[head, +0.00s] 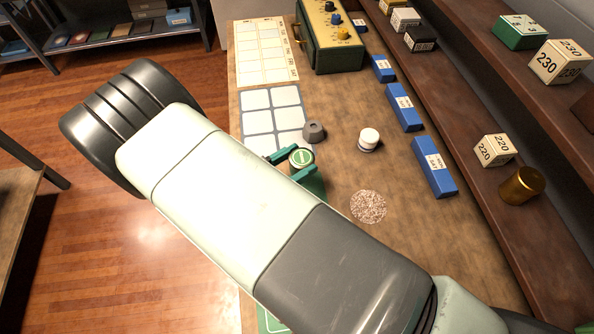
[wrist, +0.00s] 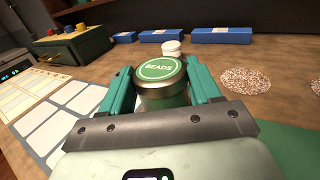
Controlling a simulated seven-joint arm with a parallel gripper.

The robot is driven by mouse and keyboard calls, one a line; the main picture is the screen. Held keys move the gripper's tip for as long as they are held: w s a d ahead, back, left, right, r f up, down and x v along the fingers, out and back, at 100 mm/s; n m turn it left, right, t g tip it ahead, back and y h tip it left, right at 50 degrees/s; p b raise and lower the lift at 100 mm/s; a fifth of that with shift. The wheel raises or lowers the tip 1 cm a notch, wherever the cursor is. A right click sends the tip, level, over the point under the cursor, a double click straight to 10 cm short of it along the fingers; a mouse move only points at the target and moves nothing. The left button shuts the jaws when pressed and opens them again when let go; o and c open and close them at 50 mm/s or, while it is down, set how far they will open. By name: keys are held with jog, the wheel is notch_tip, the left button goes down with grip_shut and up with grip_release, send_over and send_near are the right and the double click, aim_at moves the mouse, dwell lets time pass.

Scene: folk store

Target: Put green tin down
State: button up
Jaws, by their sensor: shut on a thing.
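The green tin (wrist: 160,72) has a green lid marked BEADS and a metallic side. It is upright between the teal fingers of my gripper (wrist: 162,88) in the wrist view, which are shut on it. In the head view the tin's round green lid (head: 301,157) shows between the fingers of my gripper (head: 294,160), beside the lower right of a white grid mat (head: 271,104). The tin's base is hidden by my gripper, so I cannot tell whether it touches the table.
A dark grey weight-like piece (head: 314,131) stands close to the tin. A white-capped jar (head: 369,138) is to the right, and a patch of beads (head: 369,206) lies on the table (head: 345,98). Blue boxes (head: 433,166) line the shelf side. A green box with knobs (head: 331,40) stands at the back.

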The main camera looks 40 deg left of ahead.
jog(key=shift+f, duration=2.05)
jog(key=shift+f, duration=0.15)
jog(key=shift+f, duration=0.35)
jog(key=shift+f, duration=0.1)
jog(key=o, duration=1.1)
jog(key=shift+f, duration=0.1)
